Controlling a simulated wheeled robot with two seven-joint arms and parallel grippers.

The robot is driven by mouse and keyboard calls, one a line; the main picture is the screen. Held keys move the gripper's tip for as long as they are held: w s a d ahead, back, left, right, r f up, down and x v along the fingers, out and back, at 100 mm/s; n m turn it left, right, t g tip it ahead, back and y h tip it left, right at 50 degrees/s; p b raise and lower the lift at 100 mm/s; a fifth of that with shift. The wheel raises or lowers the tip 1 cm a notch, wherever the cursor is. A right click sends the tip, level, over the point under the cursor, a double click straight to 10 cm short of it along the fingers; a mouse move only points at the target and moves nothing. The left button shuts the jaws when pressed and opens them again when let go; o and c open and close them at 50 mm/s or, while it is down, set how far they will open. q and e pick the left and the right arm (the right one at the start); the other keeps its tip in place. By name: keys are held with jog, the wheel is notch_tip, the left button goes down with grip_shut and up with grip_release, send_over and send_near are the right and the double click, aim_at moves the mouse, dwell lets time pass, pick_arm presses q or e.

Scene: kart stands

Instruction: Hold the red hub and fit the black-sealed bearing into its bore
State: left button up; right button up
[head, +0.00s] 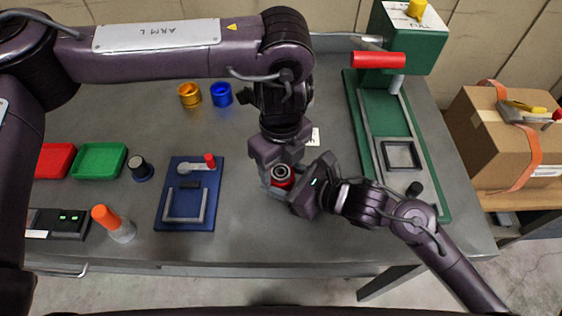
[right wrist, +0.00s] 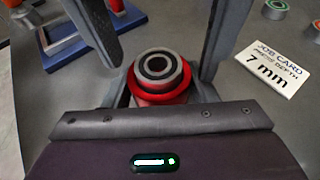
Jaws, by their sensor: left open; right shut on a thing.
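The red hub (right wrist: 163,97) sits upright between the fingers of my right gripper (head: 293,188), which is shut on it. The black-sealed bearing (right wrist: 158,67), a grey ring with a black seal and dark centre hole, sits at the top of the hub, its grey side showing above the red rim. In the head view the bearing (head: 280,171) faces up. How deep it sits in the bore cannot be told. My left gripper (head: 277,163) points down over the hub. In the right wrist view its open fingers stand apart on both sides of the bearing, not touching it.
A green press (head: 396,130) stands to the right. A blue fixture (head: 185,215) lies left of the hub, with an orange-capped bottle (head: 115,224) beyond it. A white job card (right wrist: 272,68) reads 7 mm. A green-sealed ring (right wrist: 276,8) lies near the card. Gold (head: 189,95) and blue (head: 221,95) cups stand behind.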

pick_arm(q)
notch_tip(320, 180, up, 12)
dwell(0.6)
pick_arm(e)
jog(key=o, duration=1.3)
jog(key=v, duration=1.1)
jog(key=shift+f, duration=0.2)
jog(key=shift+s+d+r, duration=0.35)
jog(key=shift+s, duration=0.1)
